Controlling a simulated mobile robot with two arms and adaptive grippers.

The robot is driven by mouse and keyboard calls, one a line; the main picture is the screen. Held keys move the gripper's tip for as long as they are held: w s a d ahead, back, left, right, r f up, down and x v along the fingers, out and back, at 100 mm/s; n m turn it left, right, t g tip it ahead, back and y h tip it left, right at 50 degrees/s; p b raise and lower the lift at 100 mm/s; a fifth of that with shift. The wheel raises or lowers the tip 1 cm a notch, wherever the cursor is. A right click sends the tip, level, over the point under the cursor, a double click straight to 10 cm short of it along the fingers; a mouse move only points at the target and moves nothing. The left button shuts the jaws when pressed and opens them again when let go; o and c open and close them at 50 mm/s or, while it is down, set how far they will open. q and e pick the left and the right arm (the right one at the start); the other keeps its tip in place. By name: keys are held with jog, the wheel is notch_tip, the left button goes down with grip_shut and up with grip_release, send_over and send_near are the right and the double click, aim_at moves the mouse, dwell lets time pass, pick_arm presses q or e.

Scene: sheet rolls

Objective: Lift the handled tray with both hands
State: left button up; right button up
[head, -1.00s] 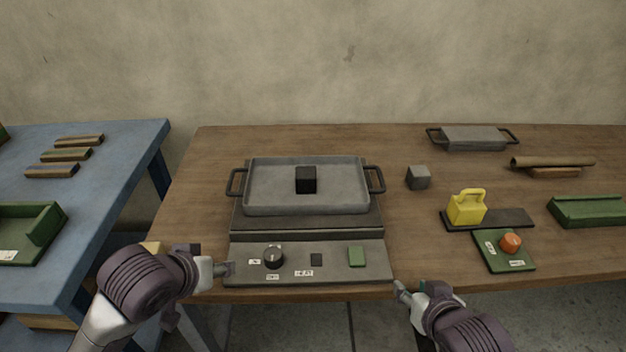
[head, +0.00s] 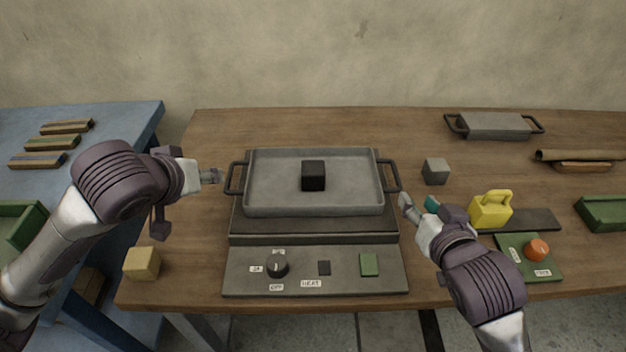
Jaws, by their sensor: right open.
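A grey rectangular tray (head: 270,190) with a dark loop handle on each short side rests on a dark heating block (head: 312,226) in the middle of the table. A black cube (head: 313,175) sits inside the tray.
A control panel (head: 342,283) with a knob lies in front of the block. To the right are a grey cube (head: 435,171), a yellow weight (head: 490,211), an orange button (head: 537,250) and a second handled tray (head: 492,125). A tan block (head: 142,264) sits at the table's front left.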

aim_at(228, 177)
pick_arm(q)
jog(key=x, duration=1.3)
jog(key=shift+w+f, duration=0.1)
jog(key=shift+w, duration=0.1)
pick_arm(e)
jog(key=x, duration=1.3)
jog(key=shift+w+f, duration=0.15)
jog(key=shift+w, duration=0.05)
pick_arm(q)
grip_shut()
pick_arm(e)
grip_shut()
